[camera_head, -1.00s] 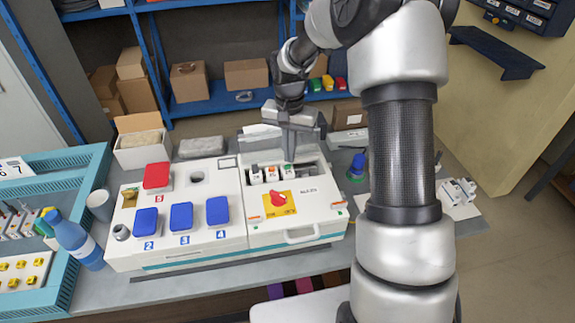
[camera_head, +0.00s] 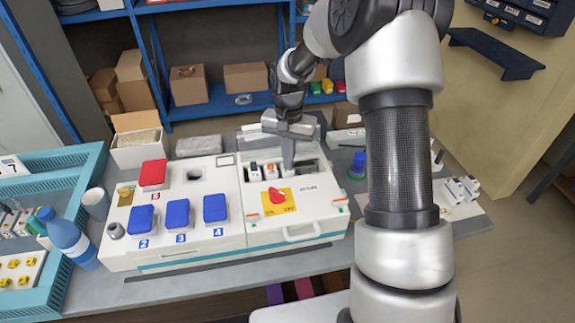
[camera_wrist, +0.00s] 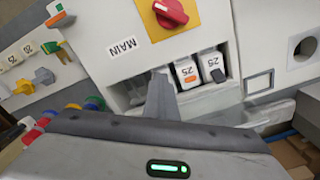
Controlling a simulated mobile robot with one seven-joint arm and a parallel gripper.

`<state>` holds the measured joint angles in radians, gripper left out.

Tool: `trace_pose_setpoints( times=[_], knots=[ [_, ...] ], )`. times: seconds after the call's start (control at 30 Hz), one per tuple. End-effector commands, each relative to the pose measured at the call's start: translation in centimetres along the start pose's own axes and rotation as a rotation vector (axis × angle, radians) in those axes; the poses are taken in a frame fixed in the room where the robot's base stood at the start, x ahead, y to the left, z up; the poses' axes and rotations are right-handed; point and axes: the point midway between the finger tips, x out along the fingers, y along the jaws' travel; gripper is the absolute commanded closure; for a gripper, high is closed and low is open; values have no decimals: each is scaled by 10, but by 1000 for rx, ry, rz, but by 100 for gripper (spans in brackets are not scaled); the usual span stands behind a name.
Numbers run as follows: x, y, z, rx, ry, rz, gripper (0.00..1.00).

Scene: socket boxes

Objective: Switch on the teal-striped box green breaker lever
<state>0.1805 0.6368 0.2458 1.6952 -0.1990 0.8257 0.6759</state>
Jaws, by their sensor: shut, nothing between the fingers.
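The teal-striped box (camera_head: 243,238) is a white console with a teal line along its lower front. Its recess holds a row of breakers. My gripper (camera_head: 289,163) is shut and empty, pointing down into the recess right of those two in the head view. Its fingers (camera_wrist: 161,82) cover the green-lever breaker's place, so I cannot see that lever or tell whether they touch it.
A red rotary switch (camera_head: 277,195) on a yellow plate sits just in front of the recess. A raised clear cover (camera_head: 262,132) stands behind it. Blue buttons (camera_head: 178,212) and a red button (camera_head: 153,173) fill the left panel. A blue bottle (camera_head: 68,238) stands further left.

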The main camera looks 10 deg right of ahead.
Motion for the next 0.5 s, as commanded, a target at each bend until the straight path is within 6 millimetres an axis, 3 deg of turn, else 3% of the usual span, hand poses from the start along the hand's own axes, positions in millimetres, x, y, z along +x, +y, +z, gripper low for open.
trace_pose_setpoints(
  times=[0.03,0.13,0.5],
  knots=[
    [16,2,3,0,-10,5,100],
    [26,3,3,1,-12,6,100],
    [27,-3,-8,2,-6,3,100]
  ],
)
